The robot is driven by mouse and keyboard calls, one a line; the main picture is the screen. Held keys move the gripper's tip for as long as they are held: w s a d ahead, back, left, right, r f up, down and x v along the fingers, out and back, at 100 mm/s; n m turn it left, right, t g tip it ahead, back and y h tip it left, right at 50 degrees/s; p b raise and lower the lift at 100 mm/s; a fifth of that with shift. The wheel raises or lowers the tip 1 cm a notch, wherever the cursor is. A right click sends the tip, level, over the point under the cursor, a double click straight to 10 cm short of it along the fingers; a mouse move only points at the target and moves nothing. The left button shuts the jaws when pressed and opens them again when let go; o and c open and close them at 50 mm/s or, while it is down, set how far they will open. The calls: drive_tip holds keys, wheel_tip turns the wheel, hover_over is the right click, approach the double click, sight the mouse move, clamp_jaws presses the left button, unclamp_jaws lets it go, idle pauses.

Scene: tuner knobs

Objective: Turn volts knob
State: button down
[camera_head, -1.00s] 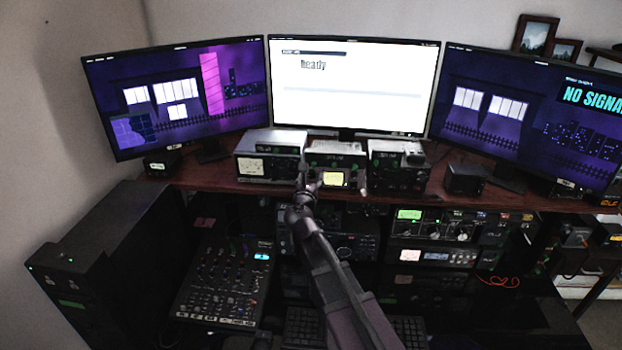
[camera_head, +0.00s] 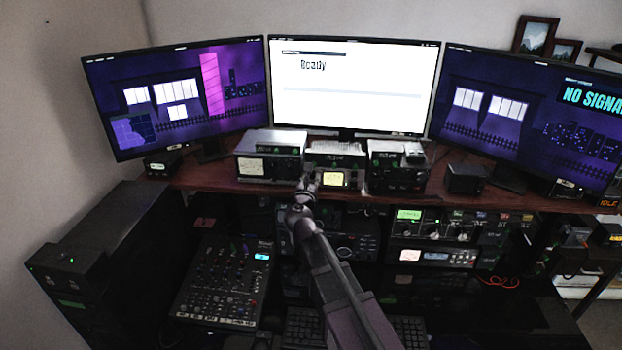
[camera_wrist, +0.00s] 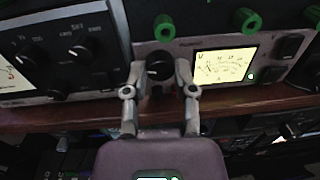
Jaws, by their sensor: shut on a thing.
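The dark round knob (camera_wrist: 159,68), apparently the volts knob, is on the grey front panel of the middle power supply. It sits left of a lit yellow meter (camera_wrist: 224,64) marked V in the wrist view. My gripper (camera_wrist: 160,72) is shut on this knob, with one finger on its left and one on its right. In the head view my gripper (camera_head: 306,186) reaches up to the left part of the middle unit (camera_head: 336,150) and hides the knob. The lit meter also shows there (camera_head: 333,179). The knob's pointer mark is not clear.
A dark unit with several knobs (camera_wrist: 62,55) stands close on the left. The wooden shelf edge (camera_wrist: 250,99) runs just below.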

drive_tip(key=m, duration=0.8)
drive_tip(key=shift+w+r+m+p, duration=0.1)
drive_tip(key=shift+m+p, duration=0.2)
drive_tip(key=shift+p, duration=0.1)
drive_tip(key=m, duration=0.4)
drive_tip(key=shift+g+y, duration=0.3)
drive_tip(key=shift+m, duration=1.9)
drive_tip(key=shift+y, duration=0.3)
drive_tip(key=shift+c, duration=2.1)
unclamp_jaws()
drive_tip(key=shift+a, duration=0.1)
drive_tip(key=shift+s+r, duration=0.1)
drive_tip(key=shift+s, duration=0.15)
